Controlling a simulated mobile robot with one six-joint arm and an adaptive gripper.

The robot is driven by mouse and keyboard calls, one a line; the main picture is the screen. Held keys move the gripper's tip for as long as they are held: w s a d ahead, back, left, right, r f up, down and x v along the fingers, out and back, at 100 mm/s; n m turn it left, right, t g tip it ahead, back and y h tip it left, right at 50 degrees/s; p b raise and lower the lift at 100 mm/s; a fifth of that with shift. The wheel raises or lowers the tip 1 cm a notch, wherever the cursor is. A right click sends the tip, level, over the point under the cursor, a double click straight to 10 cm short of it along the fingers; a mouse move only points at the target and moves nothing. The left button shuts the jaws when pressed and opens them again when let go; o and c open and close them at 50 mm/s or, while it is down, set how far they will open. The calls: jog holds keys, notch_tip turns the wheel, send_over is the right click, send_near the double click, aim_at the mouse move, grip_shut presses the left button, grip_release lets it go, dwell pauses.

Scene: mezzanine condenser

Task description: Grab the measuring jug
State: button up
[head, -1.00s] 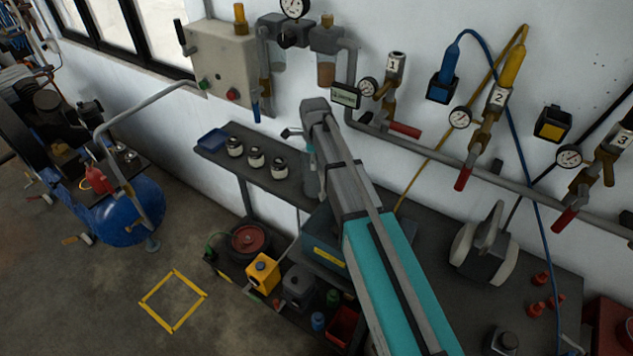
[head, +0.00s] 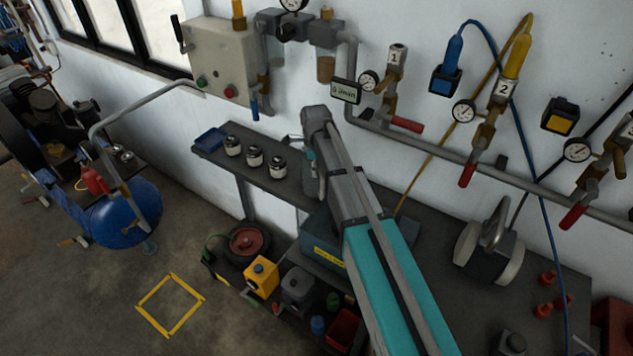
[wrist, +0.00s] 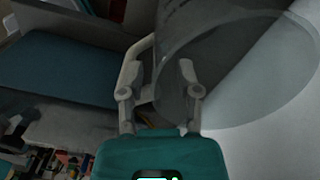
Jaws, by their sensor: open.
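The measuring jug (wrist: 240,70) is a clear grey vessel filling the upper right of the wrist view, seen close up and tilted in the picture. My gripper (wrist: 158,72) is open at the jug's side, its right finger overlapping the jug's wall in the picture. A pale handle-like strip (wrist: 147,45) shows between the fingers; I cannot tell whether they touch it. In the head view, the jug (head: 312,184) stands on the dark bench beside my arm's end, partly hidden by my arm.
Several small dark-and-white jars (head: 254,157) and a blue tray (head: 210,139) stand left of the jug. The wall pipe (head: 450,148) with valves runs behind. A grey handled device (head: 489,255) sits to the right. Yellow can (head: 262,278) and other items fill the lower shelf.

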jog(key=shift+f+b, duration=0.55)
jog(key=shift+f, duration=0.3)
jog(key=shift+c, duration=0.2)
grip_shut()
